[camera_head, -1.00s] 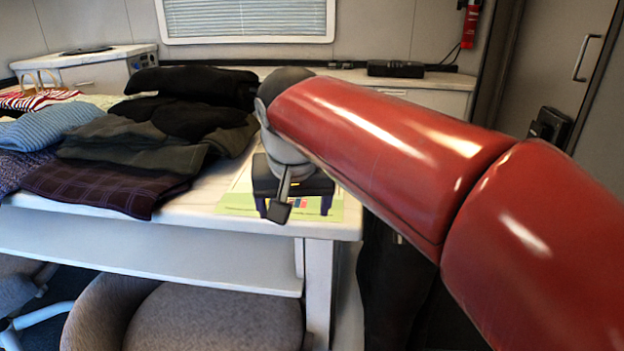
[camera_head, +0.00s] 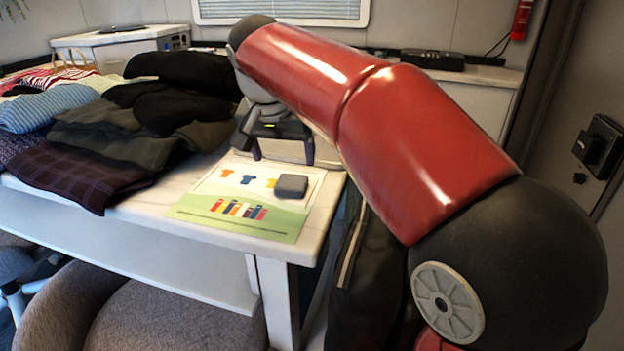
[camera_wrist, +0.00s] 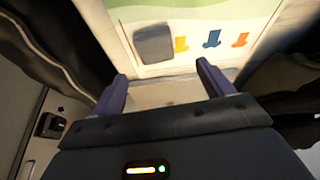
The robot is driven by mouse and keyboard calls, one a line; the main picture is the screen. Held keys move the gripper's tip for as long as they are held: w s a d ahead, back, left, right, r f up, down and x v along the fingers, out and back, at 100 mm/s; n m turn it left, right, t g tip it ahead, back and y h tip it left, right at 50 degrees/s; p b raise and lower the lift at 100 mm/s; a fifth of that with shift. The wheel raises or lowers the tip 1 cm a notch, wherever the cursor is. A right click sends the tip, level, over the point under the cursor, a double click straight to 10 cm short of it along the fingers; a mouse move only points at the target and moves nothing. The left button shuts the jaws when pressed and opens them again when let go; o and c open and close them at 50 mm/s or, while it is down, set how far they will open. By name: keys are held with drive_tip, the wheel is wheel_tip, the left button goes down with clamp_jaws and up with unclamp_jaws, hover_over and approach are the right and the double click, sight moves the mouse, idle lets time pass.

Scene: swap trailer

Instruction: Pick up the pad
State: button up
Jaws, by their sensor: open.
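The pad (camera_head: 291,186) is a small dark grey rounded square. It lies flat on a printed sheet (camera_head: 240,227) with coloured shirt pictures, near the table's right end. It also shows in the wrist view (camera_wrist: 153,43), beyond my fingers and nearer the left one. My gripper (camera_head: 282,160) is behind the pad in the head view, above the table and apart from the pad. In the wrist view my gripper (camera_wrist: 163,76) is open, with nothing between its two fingers.
Folded dark clothes (camera_head: 150,125) are piled on the table to the left. The white table (camera_head: 180,187) ends just right of the sheet. A grey chair (camera_head: 180,310) stands in front. A black box (camera_head: 432,60) sits on the back counter.

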sight(292, 179)
drive_tip(key=x, duration=0.7)
drive_tip(key=shift+d+f, duration=0.1)
drive_tip(key=shift+d, duration=0.2)
drive_tip(key=c, duration=1.1)
drive_tip(key=shift+o, duration=0.2)
wheel_tip(292, 179, up, 20)
drive_tip(key=p, duration=0.1)
